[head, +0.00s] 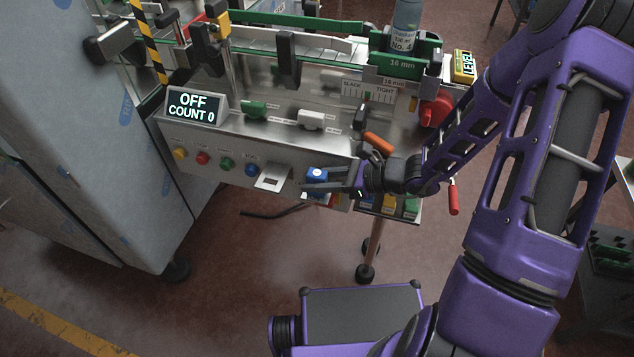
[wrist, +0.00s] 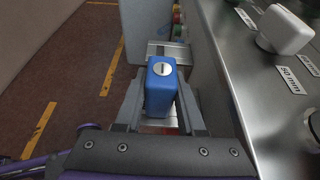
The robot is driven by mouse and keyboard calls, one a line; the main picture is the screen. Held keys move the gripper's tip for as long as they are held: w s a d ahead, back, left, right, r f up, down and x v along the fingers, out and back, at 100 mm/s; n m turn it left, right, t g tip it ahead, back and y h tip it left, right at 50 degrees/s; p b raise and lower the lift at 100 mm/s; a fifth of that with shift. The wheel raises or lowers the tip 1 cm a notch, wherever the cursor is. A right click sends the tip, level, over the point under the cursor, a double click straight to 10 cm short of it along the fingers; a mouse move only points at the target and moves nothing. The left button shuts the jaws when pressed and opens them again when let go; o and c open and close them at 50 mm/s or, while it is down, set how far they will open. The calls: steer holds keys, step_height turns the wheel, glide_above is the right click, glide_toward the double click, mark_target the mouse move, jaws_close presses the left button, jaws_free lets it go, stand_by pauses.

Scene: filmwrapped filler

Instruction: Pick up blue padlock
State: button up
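The blue padlock (head: 317,174) is a small upright block with a round silver keyway on its top face. It sits at the front edge of the steel machine panel in the head view. In the wrist view the padlock (wrist: 161,90) stands between the two grey fingers of my gripper (wrist: 160,105), one along each side. My gripper (head: 330,180) reaches it from the right in the head view. The fingers lie very close to the padlock's sides; I cannot tell whether they press on it. Its lower part and what supports it are hidden.
A steel bracket (head: 272,178) is just left of the padlock, beside several coloured buttons (head: 202,158). An orange handle (head: 378,142) and a red knob (head: 436,111) are near my arm. The sloping steel panel (wrist: 235,60) runs close along the gripper's right. Floor is open to the left.

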jaws_close()
steer(key=shift+r, duration=0.1)
